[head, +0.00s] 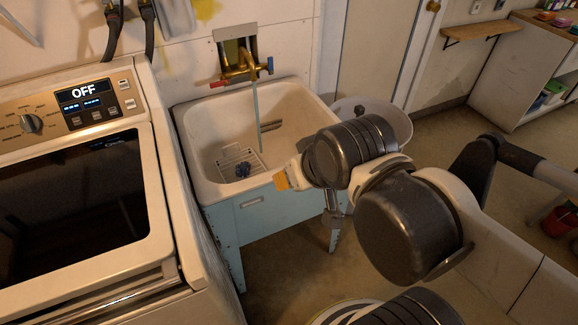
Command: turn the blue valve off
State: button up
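The blue valve (270,65) is a small handle on the right end of the brass faucet (238,66), above the back of the utility sink. A red valve (220,83) is on the faucet's left end. A thin stream of water (257,115) runs from the faucet down into the white sink basin (200,128). My gripper (334,218) hangs in front of the sink's right front corner, low and well away from the blue valve. My own arm covers part of it, and its fingers are too small to tell open from shut.
A washing machine (165,190) stands close on the left of the sink. A white rack (232,160) and a dark blue object (243,169) lie in the basin. A round pale bin (398,122) is behind my arm. A wooden shelf (488,31) is on the right wall.

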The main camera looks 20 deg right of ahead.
aim_at(270, 67)
jog(key=i+l, duration=0.85)
jog(key=i, duration=0.2)
